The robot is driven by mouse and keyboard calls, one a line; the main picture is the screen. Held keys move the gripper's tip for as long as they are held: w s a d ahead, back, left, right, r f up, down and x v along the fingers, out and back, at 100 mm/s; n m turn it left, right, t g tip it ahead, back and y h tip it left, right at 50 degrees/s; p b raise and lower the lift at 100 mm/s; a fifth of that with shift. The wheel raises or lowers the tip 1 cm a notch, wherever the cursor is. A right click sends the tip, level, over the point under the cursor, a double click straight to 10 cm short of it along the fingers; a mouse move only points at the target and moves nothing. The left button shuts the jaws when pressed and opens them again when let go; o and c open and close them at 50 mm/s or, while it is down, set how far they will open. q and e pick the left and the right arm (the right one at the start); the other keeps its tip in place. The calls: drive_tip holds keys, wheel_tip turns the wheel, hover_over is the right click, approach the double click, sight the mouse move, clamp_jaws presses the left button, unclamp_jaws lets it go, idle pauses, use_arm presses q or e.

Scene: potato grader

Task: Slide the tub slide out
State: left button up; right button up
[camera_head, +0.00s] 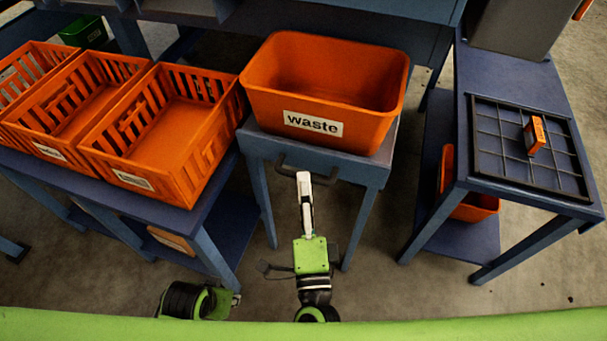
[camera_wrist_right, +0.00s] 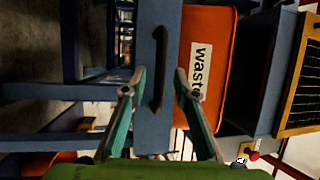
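The tub slide (camera_head: 270,150) is a blue stand front under an orange tub labelled "waste" (camera_head: 325,88). A dark bar handle (camera_head: 307,174) is on its front, partly hidden by my right gripper. In the right wrist view, the handle (camera_wrist_right: 160,70) runs upright in the picture, between and just beyond the fingertips. My right gripper (camera_head: 304,178) points at the handle; in the wrist view its fingers (camera_wrist_right: 160,75) are apart, with nothing held. My left gripper (camera_head: 228,302) shows only partly, low in the head view, away from the slide; its fingers are not clear.
Orange slotted crates (camera_head: 165,130) stand on a blue table to the left. On the right, a blue table (camera_head: 520,72) bears a dark grid tray (camera_head: 490,150) with a small orange block (camera_head: 535,134). Bare floor (camera_head: 380,240) lies in front of the slide.

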drive_tip(key=shift+x, duration=1.65)
clamp_jaws()
drive_tip(key=shift+s, duration=0.1)
